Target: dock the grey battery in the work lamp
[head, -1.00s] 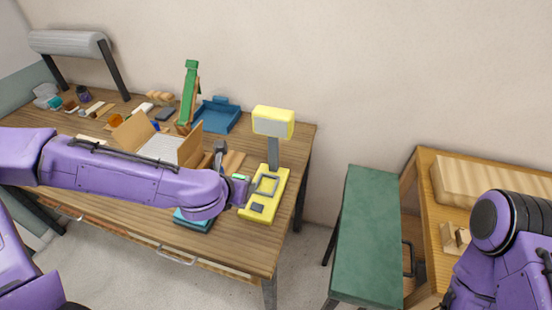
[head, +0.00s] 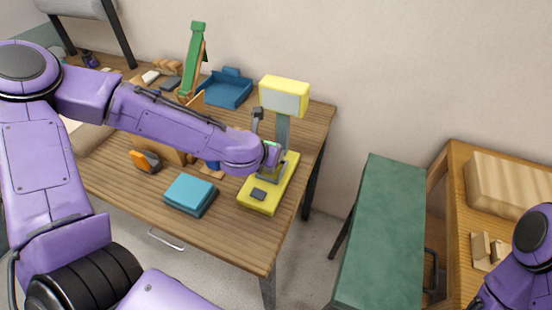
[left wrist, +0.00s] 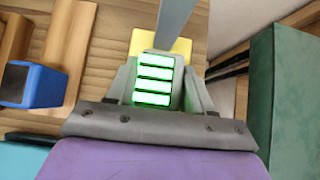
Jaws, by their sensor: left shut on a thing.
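The work lamp has a yellow base (head: 258,202), a grey post (head: 283,130) and a yellow head with a pale face (head: 284,97). It stands near the table's right end. My left gripper (head: 270,168) is over the base, close in front of the post. It is shut on the grey battery (left wrist: 155,80), which shows a column of lit green-edged bars in the left wrist view. The battery's lower end is hidden, so I cannot tell whether it touches the dock. A little of the yellow lamp (left wrist: 181,46) shows beyond it. My right gripper is out of view.
A teal box (head: 190,193) lies left of the lamp on the wooden table. A blue tray (head: 225,88) and a green stand (head: 193,60) are behind. A green-topped cabinet (head: 380,230) stands right, across a gap.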

